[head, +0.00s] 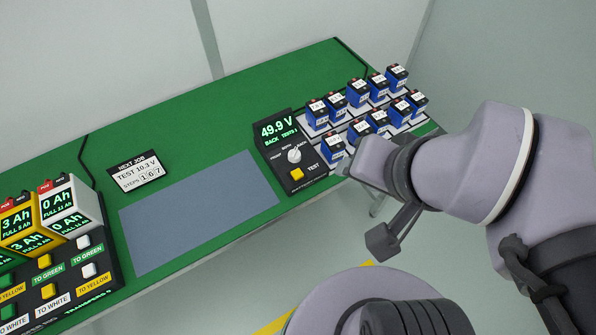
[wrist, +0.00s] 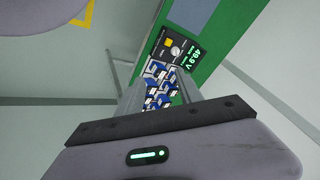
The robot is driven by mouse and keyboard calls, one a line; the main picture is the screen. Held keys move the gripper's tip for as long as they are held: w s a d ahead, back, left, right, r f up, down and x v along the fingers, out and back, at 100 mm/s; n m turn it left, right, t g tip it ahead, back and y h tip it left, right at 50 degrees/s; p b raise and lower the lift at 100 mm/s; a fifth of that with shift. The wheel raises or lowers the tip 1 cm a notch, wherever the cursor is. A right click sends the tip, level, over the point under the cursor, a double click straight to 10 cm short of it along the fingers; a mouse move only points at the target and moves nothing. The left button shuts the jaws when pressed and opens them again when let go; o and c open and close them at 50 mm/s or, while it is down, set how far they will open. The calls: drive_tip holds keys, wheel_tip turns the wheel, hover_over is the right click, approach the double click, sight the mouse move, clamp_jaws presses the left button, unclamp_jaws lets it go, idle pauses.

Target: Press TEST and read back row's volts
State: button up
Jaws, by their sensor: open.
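The black tester (head: 276,135) stands near the right end of the green bench. Its lit display (head: 274,129) reads 49.9 V, BACK, TESTS 1. Below it are a round selector knob (head: 294,156), with FRONT, BOTH and BACK around it, and a yellow TEST button (head: 296,174). The button also shows in the wrist view (wrist: 168,42). Blue batteries (head: 357,92) stand in a back row and a front row on a rack beside the tester. My gripper (head: 352,163) is open and empty, right of the button, partly covering the front row. The wrist view shows its two fingers (wrist: 172,88) apart.
A card (head: 137,171) reads NEXT JOB, TEST 10.3 V, STEPS 1 6 7. A grey-blue mat (head: 200,208) lies bare mid-bench. A station (head: 75,270) at the left has yellow and white batteries, 3 Ah and 0 Ah displays, and transfer buttons. Dark cables run along the back.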

clamp_jaws()
idle(1.7)
